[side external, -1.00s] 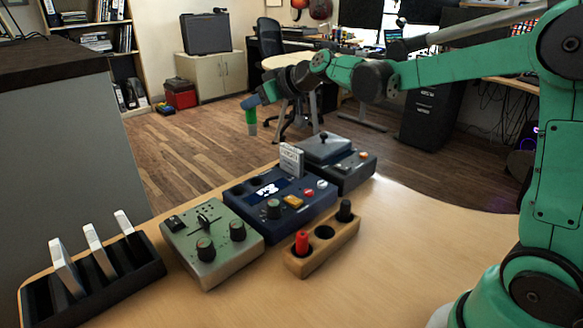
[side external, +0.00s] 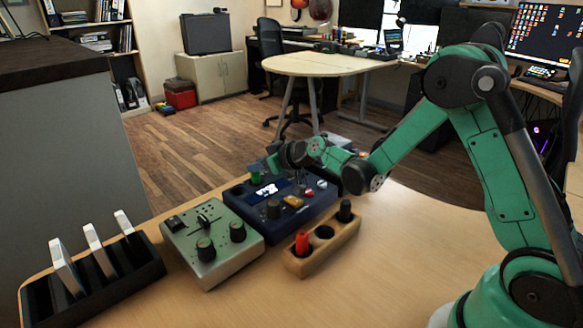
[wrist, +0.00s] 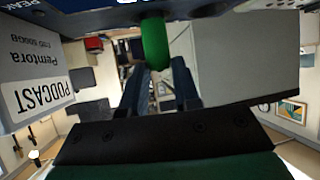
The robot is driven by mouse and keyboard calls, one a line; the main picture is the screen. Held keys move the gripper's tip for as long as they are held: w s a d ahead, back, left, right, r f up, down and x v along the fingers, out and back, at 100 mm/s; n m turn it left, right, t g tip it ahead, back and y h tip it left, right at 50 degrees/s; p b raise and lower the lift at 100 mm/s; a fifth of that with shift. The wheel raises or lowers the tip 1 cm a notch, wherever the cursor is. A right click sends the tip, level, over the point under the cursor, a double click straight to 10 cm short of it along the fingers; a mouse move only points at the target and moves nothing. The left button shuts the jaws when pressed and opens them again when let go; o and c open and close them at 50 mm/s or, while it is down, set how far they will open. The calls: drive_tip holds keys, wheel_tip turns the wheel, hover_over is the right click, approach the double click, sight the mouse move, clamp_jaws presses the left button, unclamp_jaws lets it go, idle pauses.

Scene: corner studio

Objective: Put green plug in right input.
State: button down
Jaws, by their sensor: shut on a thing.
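My gripper (side external: 268,166) is shut on the green plug (side external: 256,172) behind the far left edge of the blue device (side external: 240,203). In the wrist view the green plug (wrist: 155,45) sits between my two fingers, its far end close to the dark blue device (wrist: 85,18) at the top. I cannot tell whether the plug touches it or is inside an input. The inputs on the far face are hidden in the side view.
A wooden holder (side external: 300,268) has a red plug (side external: 302,242), an empty middle hole and a black plug (side external: 345,210). A green-grey mixer (side external: 210,262) and a black rack with white slabs (side external: 150,270) stand to the left. The front table is clear.

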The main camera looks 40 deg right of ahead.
drive_tip(key=c, duration=0.6)
unclamp_jaws()
drive_tip(key=shift+c, duration=0.2)
drive_tip(key=v, duration=1.2)
drive_tip(key=s+a+m+g+h, duration=0.2)
drive_tip(key=s+a+g, duration=0.3)
drive_tip(key=s, duration=0.7)
drive_tip(key=shift+a+r+h, duration=0.2)
drive_tip(key=shift+r+h, duration=0.1)
drive_tip(key=shift+w, duration=0.1)
